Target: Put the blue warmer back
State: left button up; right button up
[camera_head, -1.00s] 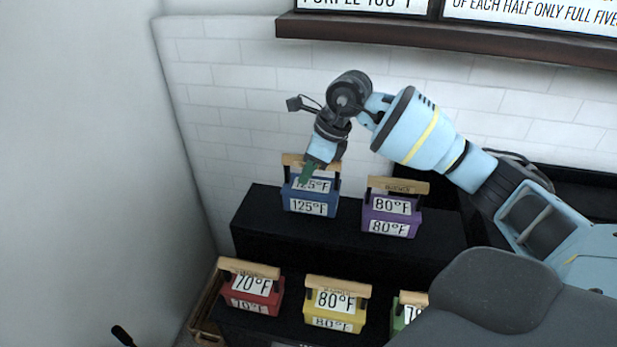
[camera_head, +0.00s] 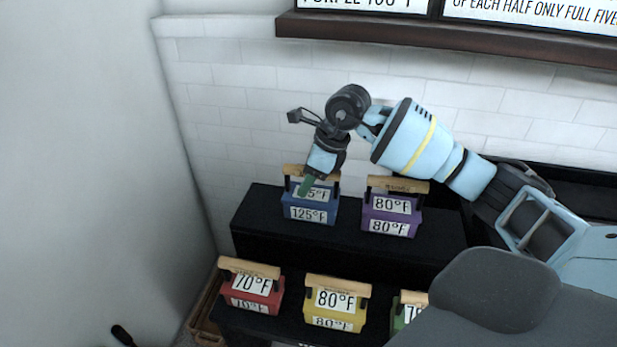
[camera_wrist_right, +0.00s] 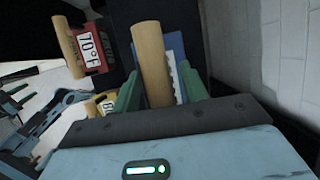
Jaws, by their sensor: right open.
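The blue warmer (camera_head: 309,209) stands on the left of the black upper step, its labels reading 125°F. Its wooden handle runs across its top. My right gripper (camera_head: 305,186) reaches down at the handle from above, with a green finger in front of the blue warmer. In the right wrist view, the handle (camera_wrist_right: 153,65) lies between the two green fingers of the open gripper (camera_wrist_right: 160,90), with a gap at least on the right side. The upper label is partly covered by the finger. My left gripper does not show.
The purple warmer (camera_head: 391,213) stands just right of the blue one on the upper step (camera_head: 262,225). Red (camera_head: 252,290), yellow (camera_head: 336,307) and partly hidden green (camera_head: 398,318) warmers stand on the lower step. A white brick wall (camera_head: 235,120) is behind.

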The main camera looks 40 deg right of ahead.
jog(key=shift+r, duration=0.25)
jog(key=v, duration=1.1)
jog(key=shift+s+d+r, duration=0.15)
jog(key=shift+d+r, duration=0.05)
jog(key=shift+r, duration=0.15)
jog(key=shift+f, duration=0.1)
